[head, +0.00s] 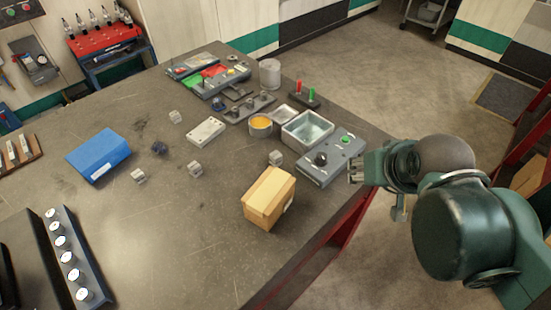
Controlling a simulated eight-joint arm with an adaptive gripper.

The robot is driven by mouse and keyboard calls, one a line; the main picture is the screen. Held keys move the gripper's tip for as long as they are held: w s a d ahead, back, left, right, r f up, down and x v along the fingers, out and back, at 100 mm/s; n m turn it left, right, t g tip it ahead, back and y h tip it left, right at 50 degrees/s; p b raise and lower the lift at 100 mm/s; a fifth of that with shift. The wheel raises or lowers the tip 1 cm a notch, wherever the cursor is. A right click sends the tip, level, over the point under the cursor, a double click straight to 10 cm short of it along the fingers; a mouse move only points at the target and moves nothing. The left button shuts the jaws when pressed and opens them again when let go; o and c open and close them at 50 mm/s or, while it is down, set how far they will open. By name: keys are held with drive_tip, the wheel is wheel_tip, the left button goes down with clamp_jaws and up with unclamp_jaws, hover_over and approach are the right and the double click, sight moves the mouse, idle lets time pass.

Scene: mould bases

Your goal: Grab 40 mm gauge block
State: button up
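Several small grey blocks lie apart on the dark workbench (110,225): one block (176,117) towards the back, one block (195,168) near the middle, one block (138,176) to its left, and one block (276,158) behind the cardboard box. They look alike in size; any markings are too small to read, so I cannot tell which is 40 mm. My gripper (354,171) is at the bench's right side, beside the grey control box and right of all the blocks. Its fingers are small and seen from the side, so their opening is unclear. No block shows at its fingertips.
A cardboard box (268,198) and a grey control box (331,157) with a black knob stand near my gripper. A metal tray (307,130), an orange-topped tin (260,126) and a pale rectangular plate (206,131) lie behind. A blue box (99,156) is left. The front middle is clear.

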drive_tip(key=shift+r, duration=0.1)
drive_tip(key=n+g+p, duration=0.7)
drive_tip(key=n+p, duration=1)
drive_tip(key=n, duration=0.7)
approach(275, 154)
drive_tip(key=shift+d+f, duration=0.55)
drive_tip(key=shift+d, duration=0.25)
drive_tip(key=shift+a+f+n+p, duration=0.6)
drive_tip(key=shift+a+n, duration=0.2)
drive_tip(key=shift+n, duration=0.2)
drive_tip(key=shift+f, duration=1.3)
drive_tip(key=shift+f, duration=0.1)
